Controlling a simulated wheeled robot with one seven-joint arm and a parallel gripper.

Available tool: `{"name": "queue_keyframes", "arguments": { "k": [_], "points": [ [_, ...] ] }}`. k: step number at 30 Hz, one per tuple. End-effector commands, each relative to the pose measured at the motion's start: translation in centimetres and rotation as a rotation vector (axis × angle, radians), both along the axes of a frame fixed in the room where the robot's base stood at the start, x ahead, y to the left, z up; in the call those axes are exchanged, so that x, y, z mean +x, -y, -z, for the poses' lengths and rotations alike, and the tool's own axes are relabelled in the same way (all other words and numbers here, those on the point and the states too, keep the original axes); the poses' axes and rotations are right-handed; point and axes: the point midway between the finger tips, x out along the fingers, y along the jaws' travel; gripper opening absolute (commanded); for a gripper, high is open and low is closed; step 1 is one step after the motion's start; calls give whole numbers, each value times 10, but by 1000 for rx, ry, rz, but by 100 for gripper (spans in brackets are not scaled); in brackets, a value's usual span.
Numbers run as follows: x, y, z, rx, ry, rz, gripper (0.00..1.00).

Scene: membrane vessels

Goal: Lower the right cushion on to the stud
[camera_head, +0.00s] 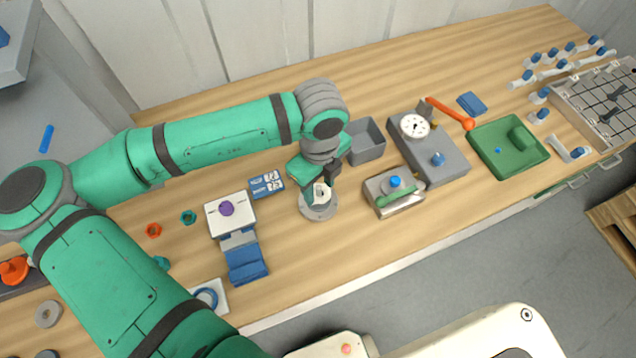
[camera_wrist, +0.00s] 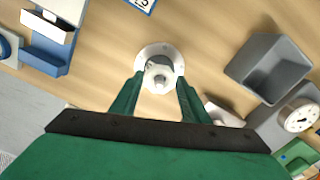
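A round light grey base (camera_head: 312,213) stands on the bench below my gripper (camera_head: 323,186); in the wrist view this base (camera_wrist: 147,50) lies beyond the fingertips. A small grey and white piece (camera_wrist: 160,75) stands at its middle, between the two green fingers of my gripper (camera_wrist: 160,78). The fingers are apart, one on each side of this piece. I cannot tell whether they touch it, nor whether it is the stud or a cushion above it. The arm and the fingers partly hide the base in the head view. I cannot pick out the right cushion for certain.
A grey open bin (camera_head: 366,141) and a small fixture with a blue knob (camera_head: 395,190) are to the right. A grey block with a dial (camera_head: 440,160) stands beyond. A white box with a purple knob (camera_head: 238,218) is left. A blue-and-white card (camera_head: 266,185) lies close by.

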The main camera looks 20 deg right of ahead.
Motion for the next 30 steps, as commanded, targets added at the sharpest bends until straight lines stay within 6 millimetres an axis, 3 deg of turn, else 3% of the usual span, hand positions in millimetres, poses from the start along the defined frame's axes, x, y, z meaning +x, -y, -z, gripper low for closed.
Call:
{"name": "queue_keyframes", "arguments": {
  "k": [2,14,30],
  "points": [
    [0,-1,0,0,0,-2,60],
    [1,-1,-7,-1,2,-4,60],
    [0,-1,-95,-1,2,-3,60]
  ]
}}
